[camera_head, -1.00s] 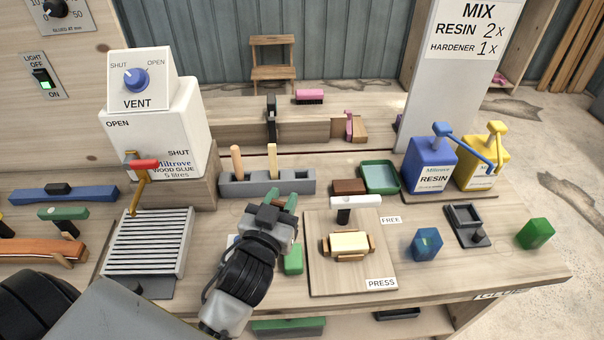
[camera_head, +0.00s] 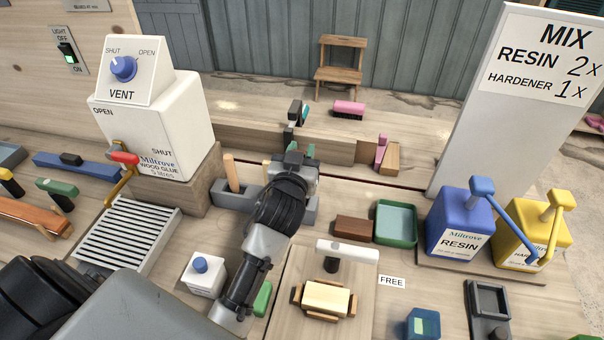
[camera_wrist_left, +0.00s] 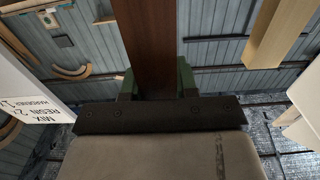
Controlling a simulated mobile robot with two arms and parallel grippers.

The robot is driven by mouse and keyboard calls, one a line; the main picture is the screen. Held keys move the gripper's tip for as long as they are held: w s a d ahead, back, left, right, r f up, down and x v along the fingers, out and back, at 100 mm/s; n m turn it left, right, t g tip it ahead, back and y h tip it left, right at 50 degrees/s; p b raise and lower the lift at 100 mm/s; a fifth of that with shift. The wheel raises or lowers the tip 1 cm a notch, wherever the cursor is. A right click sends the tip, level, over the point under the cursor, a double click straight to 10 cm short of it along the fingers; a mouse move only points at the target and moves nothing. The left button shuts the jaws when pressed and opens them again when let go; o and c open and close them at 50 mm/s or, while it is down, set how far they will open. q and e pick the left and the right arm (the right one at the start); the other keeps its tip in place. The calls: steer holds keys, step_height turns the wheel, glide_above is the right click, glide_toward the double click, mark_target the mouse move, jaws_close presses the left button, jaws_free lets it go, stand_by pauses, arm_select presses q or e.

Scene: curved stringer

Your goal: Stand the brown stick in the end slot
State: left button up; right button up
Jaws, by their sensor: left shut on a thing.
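The brown stick (camera_wrist_left: 154,45) is upright between the green fingertips of my left gripper (camera_wrist_left: 157,84) in the left wrist view. In the head view my left gripper (camera_head: 302,153) is over the right part of the grey slotted rack (camera_head: 230,198) and hides the stick. A light stick (camera_head: 231,172) stands in the rack's left part. A second light stick, mostly hidden behind my arm, also shows in the wrist view (camera_wrist_left: 276,35). The rack's right end slot is largely covered by my gripper. I cannot tell whether the brown stick touches the rack. My right gripper is not in view.
The glue box (camera_head: 152,130) stands left of the rack. A brown block (camera_head: 353,228) and green tray (camera_head: 396,222) lie to the right. The press board (camera_head: 362,268) and blue-knobbed white box (camera_head: 203,273) are in front. Resin (camera_head: 460,225) and hardener (camera_head: 525,235) pumps stand far right.

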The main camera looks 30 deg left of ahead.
arm_select(q)
step_height(320, 180, down, 4)
steer(key=shift+w+d+f, duration=0.1)
steer(key=shift+f, duration=0.15)
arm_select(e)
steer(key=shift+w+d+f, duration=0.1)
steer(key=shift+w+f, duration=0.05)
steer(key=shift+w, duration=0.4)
arm_select(q)
steer(key=shift+f+b, duration=0.2)
steer(key=shift+b, duration=0.15)
steer(key=o, duration=0.9)
steer(key=shift+r, duration=0.1)
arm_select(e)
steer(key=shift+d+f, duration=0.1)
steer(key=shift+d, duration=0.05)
arm_select(q)
steer(key=shift+r, duration=0.2)
